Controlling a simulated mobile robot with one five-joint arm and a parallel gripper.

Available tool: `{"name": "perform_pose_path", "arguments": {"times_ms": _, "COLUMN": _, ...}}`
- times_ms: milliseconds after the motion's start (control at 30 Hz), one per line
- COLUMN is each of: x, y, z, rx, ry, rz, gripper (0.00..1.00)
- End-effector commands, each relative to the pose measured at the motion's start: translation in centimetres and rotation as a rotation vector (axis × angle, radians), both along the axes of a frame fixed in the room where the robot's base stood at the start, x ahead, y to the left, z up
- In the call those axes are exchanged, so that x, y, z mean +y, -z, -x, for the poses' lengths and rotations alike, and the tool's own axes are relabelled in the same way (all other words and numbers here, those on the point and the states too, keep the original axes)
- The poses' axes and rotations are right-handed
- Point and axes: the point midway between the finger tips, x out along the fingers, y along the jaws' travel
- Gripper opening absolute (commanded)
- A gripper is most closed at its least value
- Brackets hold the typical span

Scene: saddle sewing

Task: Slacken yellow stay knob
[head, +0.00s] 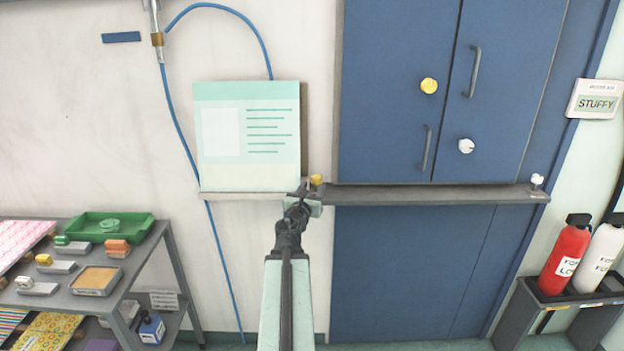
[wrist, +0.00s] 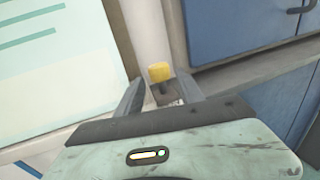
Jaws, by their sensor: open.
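The yellow stay knob (head: 317,180) is a small yellow knob at the left end of the grey ledge in front of the blue cabinet. In the wrist view the yellow knob (wrist: 160,72) stands on a short dark stem above a small grey block. My gripper (head: 302,188) is just left of the knob in the head view. In the wrist view my gripper (wrist: 162,90) is open, with one finger on each side of the knob's line. Whether the fingers touch the knob I cannot tell.
Another yellow knob (head: 429,86) and a white knob (head: 466,146) are on the blue cabinet doors (head: 400,60). A white knob (head: 537,181) is at the ledge's (head: 440,195) right end. A pale board (head: 248,135) stands left of my gripper. A blue hose (head: 182,130) hangs behind it.

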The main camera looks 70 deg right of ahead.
Motion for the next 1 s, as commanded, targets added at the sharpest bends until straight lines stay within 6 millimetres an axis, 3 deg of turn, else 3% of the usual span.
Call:
{"name": "perform_pose_path", "arguments": {"times_ms": 333, "x": -5.7, "y": 0.0, "z": -1.5, "rx": -0.003, "ry": -0.011, "rz": -0.001, "gripper": 0.44}}
{"name": "perform_pose_path", "arguments": {"times_ms": 633, "x": -6.3, "y": 0.0, "z": -1.7, "rx": -0.004, "ry": -0.013, "rz": -0.001, "gripper": 0.44}}
{"name": "perform_pose_path", "arguments": {"times_ms": 667, "x": -6.3, "y": 0.0, "z": -1.7, "rx": -0.004, "ry": -0.013, "rz": -0.001, "gripper": 0.39}}
{"name": "perform_pose_path", "arguments": {"times_ms": 800, "x": -6.3, "y": 0.0, "z": -1.8, "rx": -0.004, "ry": -0.015, "rz": -0.001, "gripper": 0.0}}
{"name": "perform_pose_path", "arguments": {"times_ms": 867, "x": -6.3, "y": 0.0, "z": -1.8, "rx": -0.004, "ry": -0.016, "rz": -0.001, "gripper": 0.0}}
{"name": "perform_pose_path", "arguments": {"times_ms": 900, "x": -7.2, "y": 0.0, "z": -2.3, "rx": -0.004, "ry": -0.021, "rz": -0.001, "gripper": 0.0}}
{"name": "perform_pose_path", "arguments": {"times_ms": 1000, "x": -6.4, "y": 0.0, "z": -2.1, "rx": -0.004, "ry": -0.026, "rz": -0.001, "gripper": 0.0}}
